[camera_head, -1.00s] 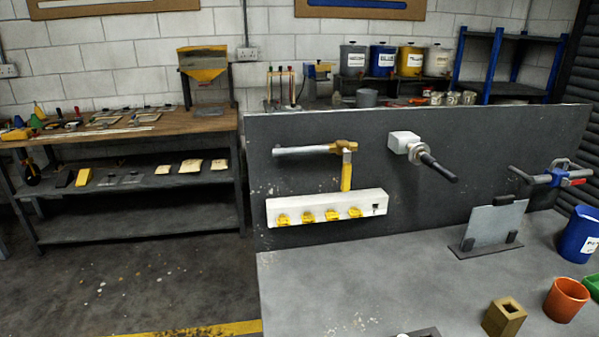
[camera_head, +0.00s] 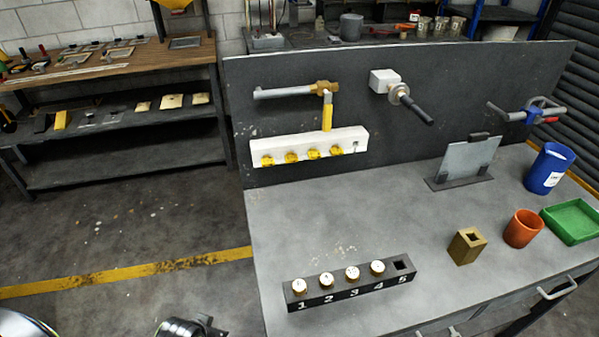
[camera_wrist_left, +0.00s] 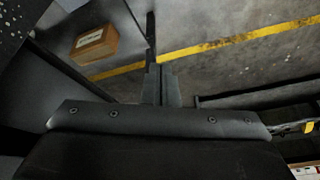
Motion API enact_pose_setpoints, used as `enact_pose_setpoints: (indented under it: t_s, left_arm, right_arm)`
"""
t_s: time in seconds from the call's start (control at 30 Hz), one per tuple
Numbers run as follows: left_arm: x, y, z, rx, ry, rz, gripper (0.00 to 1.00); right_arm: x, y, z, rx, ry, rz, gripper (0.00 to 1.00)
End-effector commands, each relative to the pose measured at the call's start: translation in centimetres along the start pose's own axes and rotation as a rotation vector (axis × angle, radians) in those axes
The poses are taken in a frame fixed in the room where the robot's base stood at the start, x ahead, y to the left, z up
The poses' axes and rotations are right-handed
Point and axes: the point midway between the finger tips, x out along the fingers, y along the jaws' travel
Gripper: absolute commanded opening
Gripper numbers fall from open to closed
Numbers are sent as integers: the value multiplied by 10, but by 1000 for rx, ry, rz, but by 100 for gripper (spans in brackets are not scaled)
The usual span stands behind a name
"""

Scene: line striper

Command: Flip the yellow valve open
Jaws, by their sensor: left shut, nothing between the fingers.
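The yellow valve lever (camera_head: 327,112) hangs straight down from a brass valve body (camera_head: 325,87) in the head view. The body sits at the right end of a horizontal grey pipe (camera_head: 283,92) on the dark upright panel. The lever lies across the pipe's direction, and its lower end is close to the white strip below. My left gripper (camera_wrist_left: 161,85) shows in the left wrist view, shut and empty, over the floor and away from the valve. The valve is not in that view. My right gripper is not in view.
A white strip with yellow knobs (camera_head: 310,147) is under the valve. A black-handled lever (camera_head: 412,105) and a blue clamp (camera_head: 530,113) are to its right. The bench (camera_head: 340,215) holds a numbered block (camera_head: 350,290) and cups. A cardboard box (camera_wrist_left: 95,43) shows in the wrist view.

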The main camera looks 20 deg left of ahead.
Motion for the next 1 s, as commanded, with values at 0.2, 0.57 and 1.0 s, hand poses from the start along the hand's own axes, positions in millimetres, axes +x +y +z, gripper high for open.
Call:
enact_pose_setpoints:
  t_s: [0.2,0.57,1.0]
  left_arm:
    - [-76,19,-112,-283,273,129,0]
    - [-142,55,-261,-783,576,559,0]
    - [-218,78,-373,-1174,637,1115,0]
  right_arm:
    - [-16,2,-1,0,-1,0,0]
    - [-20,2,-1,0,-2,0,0]
    - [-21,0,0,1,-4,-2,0]
